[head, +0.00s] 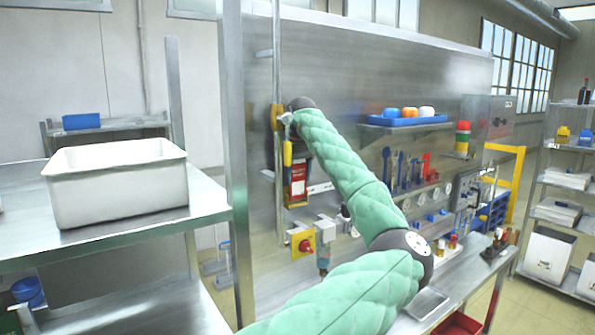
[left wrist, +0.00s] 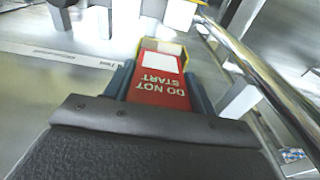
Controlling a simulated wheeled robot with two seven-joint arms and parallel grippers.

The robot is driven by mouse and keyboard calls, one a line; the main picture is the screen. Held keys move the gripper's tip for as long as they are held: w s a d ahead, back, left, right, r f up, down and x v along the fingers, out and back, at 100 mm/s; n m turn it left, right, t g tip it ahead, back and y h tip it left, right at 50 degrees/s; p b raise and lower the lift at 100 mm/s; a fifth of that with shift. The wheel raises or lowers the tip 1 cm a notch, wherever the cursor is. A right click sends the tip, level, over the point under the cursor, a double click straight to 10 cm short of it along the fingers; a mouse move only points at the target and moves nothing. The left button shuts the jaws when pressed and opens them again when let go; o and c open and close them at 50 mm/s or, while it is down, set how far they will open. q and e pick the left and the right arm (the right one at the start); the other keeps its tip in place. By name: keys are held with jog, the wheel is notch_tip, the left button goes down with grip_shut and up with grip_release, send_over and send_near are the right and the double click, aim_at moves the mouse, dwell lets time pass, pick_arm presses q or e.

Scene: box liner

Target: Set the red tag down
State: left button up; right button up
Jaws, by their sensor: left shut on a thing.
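In the left wrist view, the red tag (left wrist: 160,92) reads "DO NOT START" and has a white panel and a yellow end. My left gripper (left wrist: 157,84) is shut on it, with a dark blue finger on each side. In the head view, the red tag (head: 298,182) shows below the end of my green-sleeved left arm, in front of the metal back panel. It appears upright there, close to a vertical metal post. The fingers are hard to make out in the head view. My right gripper is not in view.
A white bin (head: 117,185) stands on the metal shelf at left. A red and yellow switch (head: 302,243) and a valve sit below the tag. Hand tools (head: 400,170) hang on the panel, and a blue tray (head: 403,121) with colored caps is above. The workbench runs along the right.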

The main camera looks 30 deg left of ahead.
pick_arm(q)
jog(key=shift+w+a+f, duration=0.1)
jog(key=shift+a+f, duration=0.15)
jog(key=shift+f, duration=0.05)
jog(key=shift+a+f, duration=0.15)
jog(key=shift+f, duration=0.05)
jog(key=shift+r, duration=0.15)
jog(key=shift+f, duration=0.3)
jog(key=o, duration=1.5)
jog(key=shift+c, duration=0.2)
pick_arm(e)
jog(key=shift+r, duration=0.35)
pick_arm(q)
jog(key=shift+r, duration=0.1)
